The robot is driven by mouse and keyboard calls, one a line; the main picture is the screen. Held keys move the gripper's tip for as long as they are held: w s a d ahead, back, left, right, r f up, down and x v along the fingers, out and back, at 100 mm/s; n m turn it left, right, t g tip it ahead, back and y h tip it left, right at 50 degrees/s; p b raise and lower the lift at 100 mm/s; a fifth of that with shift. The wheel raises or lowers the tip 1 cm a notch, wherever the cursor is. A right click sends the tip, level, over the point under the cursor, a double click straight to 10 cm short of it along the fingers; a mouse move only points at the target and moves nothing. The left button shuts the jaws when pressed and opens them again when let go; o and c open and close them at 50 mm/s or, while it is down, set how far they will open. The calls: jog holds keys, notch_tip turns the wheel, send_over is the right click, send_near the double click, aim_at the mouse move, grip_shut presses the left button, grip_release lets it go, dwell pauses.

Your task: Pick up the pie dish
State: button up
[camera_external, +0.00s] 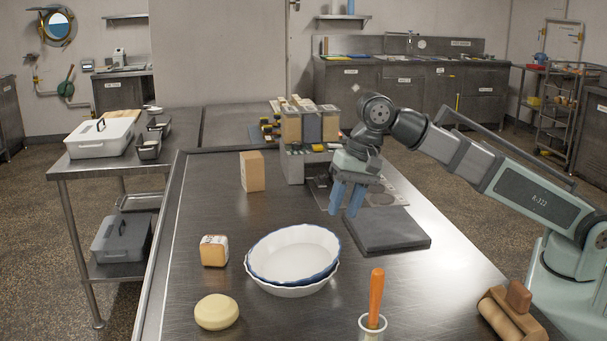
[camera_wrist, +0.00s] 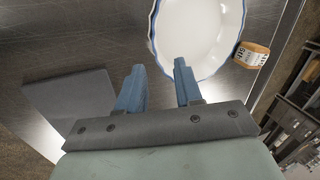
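The pie dish (camera_external: 294,253) is white, fluted and oval with a blue rim edge. It sits on the steel worktop in the external view, and looks stacked on or nested in another white dish (camera_external: 290,290). In the wrist view the pie dish (camera_wrist: 200,40) shows at the top, just beyond the fingertips. My gripper (camera_external: 345,209) has two blue fingers, apart and pointing down, above the worktop to the right of and behind the dish. In the wrist view my gripper (camera_wrist: 160,72) is open with nothing between its fingers.
A dark grey slab (camera_external: 388,232) lies right of the dish. A labelled bread block (camera_external: 214,250), a dough ball (camera_external: 217,311) and a tan box (camera_external: 252,171) stand left and behind. An orange-handled tool (camera_external: 376,298) stands in a jar in front. A rack (camera_external: 305,135) stands behind my gripper.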

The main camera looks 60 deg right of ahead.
jog(key=shift+d+x, duration=0.1)
jog(key=shift+x, duration=1.8)
jog(key=shift+d+x, duration=0.15)
jog(key=shift+x, duration=1.75)
jog(key=shift+c, duration=0.3)
grip_shut()
